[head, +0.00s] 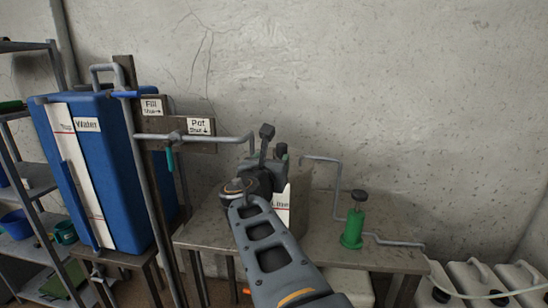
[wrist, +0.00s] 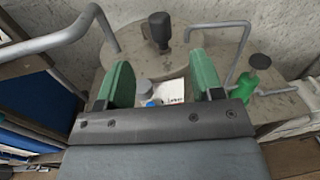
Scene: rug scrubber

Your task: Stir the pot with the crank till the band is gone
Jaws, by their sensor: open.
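The crank's dark knob (head: 267,131) stands upright above the pot at the middle of the head view. In the wrist view the knob (wrist: 159,28) is beyond the fingertips, between them in line but not clasped. My gripper (head: 265,162) is over the pot, close to the crank; the wrist view shows its two green fingers (wrist: 164,75) wide apart and empty. The pot is largely hidden behind my arm; its white label (head: 283,205) shows at the right of the arm, and its grey top (wrist: 186,48) shows in the wrist view. I cannot make out the band.
A blue water tank (head: 112,165) stands at the left beside a post with Fill and Pot signs (head: 199,126). A pipe (head: 225,138) reaches toward the pot. A green pump-like fitting (head: 353,229) with bent pipes stands right on the bench (head: 320,240). White jugs (head: 470,280) are at lower right.

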